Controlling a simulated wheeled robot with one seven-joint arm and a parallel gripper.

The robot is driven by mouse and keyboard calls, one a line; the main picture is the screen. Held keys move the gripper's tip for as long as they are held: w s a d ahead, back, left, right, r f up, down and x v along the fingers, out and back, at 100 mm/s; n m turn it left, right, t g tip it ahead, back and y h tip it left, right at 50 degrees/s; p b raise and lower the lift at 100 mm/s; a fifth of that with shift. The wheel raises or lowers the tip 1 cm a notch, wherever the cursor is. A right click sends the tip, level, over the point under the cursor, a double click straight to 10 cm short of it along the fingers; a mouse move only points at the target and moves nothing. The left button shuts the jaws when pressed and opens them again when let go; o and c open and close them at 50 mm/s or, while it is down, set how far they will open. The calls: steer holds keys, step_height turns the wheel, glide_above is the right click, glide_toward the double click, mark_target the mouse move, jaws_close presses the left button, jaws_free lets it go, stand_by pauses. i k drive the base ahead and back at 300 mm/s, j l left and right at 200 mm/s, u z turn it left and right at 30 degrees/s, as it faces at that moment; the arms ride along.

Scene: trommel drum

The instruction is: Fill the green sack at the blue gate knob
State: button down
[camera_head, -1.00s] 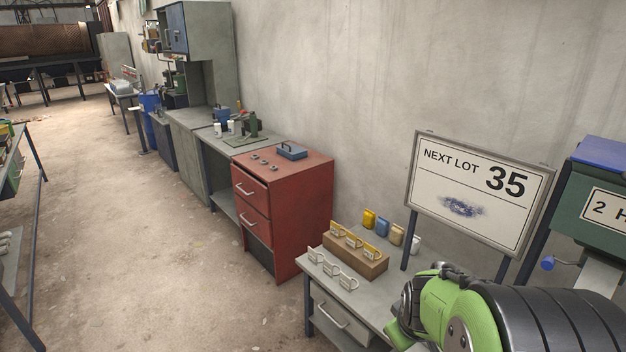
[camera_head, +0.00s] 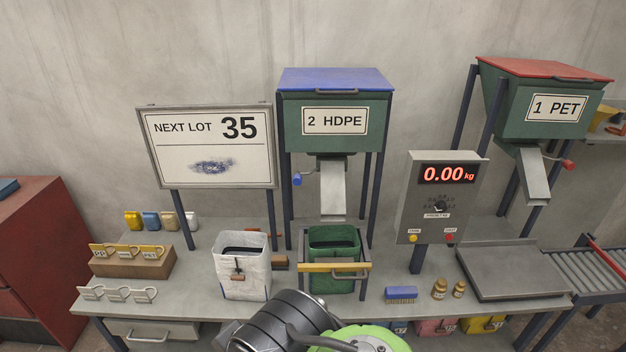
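The green sack (camera_head: 333,248) stands open-topped in a metal frame with a yellow front bar, on the bench below the chute of the hopper marked 2 HDPE (camera_head: 334,128). The blue gate knob (camera_head: 297,180) sticks out to the left of that hopper's chute (camera_head: 333,190). My arm shows at the bottom centre, in front of the bench and below the green sack. My gripper itself is not seen. The inside of the sack is dark and its fill cannot be told.
A white sack (camera_head: 243,277) stands left of the green one. A scale display (camera_head: 445,175) reads 0.00 kg beside a flat platform (camera_head: 510,272). The 1 PET hopper (camera_head: 548,105) has a red knob (camera_head: 569,165). A board (camera_head: 208,150) reads NEXT LOT 35. A blue brush (camera_head: 401,294) lies on the bench.

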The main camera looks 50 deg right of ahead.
mark_target(296, 181)
steer(key=z, duration=1.5)
